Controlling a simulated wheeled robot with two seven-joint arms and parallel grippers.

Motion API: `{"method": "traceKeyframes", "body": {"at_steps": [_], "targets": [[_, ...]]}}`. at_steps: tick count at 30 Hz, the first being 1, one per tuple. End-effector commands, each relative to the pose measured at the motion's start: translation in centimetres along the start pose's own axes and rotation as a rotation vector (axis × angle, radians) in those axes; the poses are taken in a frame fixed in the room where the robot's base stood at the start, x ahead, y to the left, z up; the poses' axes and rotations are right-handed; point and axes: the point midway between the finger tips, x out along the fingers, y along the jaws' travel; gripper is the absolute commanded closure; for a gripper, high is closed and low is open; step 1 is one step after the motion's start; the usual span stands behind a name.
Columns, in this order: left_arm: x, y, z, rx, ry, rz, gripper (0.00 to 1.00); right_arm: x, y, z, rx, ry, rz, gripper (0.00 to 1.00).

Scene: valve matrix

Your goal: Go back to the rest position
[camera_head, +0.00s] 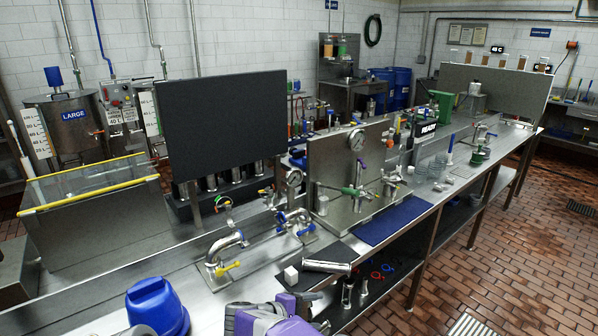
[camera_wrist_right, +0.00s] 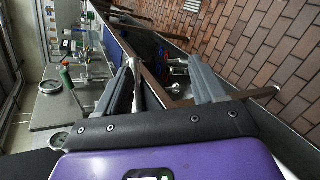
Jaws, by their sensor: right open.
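My right gripper shows in the wrist view (camera_wrist_right: 166,78) with its two grey fingers spread wide apart and nothing held between them. In the head view its purple body is at the bottom centre, over the front edge of the bench; its fingertips are hard to make out there. My left gripper does not show in the head view. The steel workbench (camera_head: 92,313) runs from the lower left to the far right.
Pipes with a yellow-handled valve (camera_head: 228,267) stand near the front. Behind are a gauge panel (camera_head: 338,160) and a dark board (camera_head: 222,122). A blue plastic object (camera_head: 157,305) is at the lower left. A blue mat (camera_head: 392,220) is bare. Brick floor (camera_head: 500,260) at right is mostly clear.

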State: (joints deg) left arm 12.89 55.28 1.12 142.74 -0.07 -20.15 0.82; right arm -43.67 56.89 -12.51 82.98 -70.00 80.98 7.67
Motion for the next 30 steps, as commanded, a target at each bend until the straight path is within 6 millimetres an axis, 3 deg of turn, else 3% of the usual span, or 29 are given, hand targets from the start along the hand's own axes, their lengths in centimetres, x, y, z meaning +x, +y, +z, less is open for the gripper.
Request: {"method": "traceKeyframes", "body": {"at_steps": [1, 5, 11, 14, 16, 18, 22, 25, 30], "targets": [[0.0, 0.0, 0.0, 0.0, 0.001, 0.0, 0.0, 1.5, -1.5, 0.0, -0.018, 0.004, -0.051, 0.31], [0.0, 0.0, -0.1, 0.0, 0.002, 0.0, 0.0, 3.7, -5.0, -0.4, -0.047, 0.04, -0.168, 0.31], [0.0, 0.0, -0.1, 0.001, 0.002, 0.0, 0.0, 6.9, -12.0, -0.5, -0.068, 0.102, -0.397, 0.31], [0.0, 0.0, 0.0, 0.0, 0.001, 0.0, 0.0, 8.3, -16.8, -0.1, -0.054, 0.139, -0.562, 0.31], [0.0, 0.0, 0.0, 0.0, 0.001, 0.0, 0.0, 8.9, -21.2, 0.6, -0.019, 0.168, -0.716, 0.31], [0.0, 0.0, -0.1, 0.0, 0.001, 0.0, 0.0, 8.9, -25.7, 1.3, 0.047, 0.198, -0.89, 0.31], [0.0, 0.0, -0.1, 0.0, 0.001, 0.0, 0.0, 7.5, -32.5, 2.8, 0.256, 0.229, -1.187, 0.31], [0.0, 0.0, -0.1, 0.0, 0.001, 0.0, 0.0, 6.1, -35.9, 3.8, 0.47, 0.221, -1.36, 0.31], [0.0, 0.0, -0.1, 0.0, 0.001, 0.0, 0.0, 5.1, -38.7, 5.8, 0.858, 0.141, -1.509, 0.31]]}}
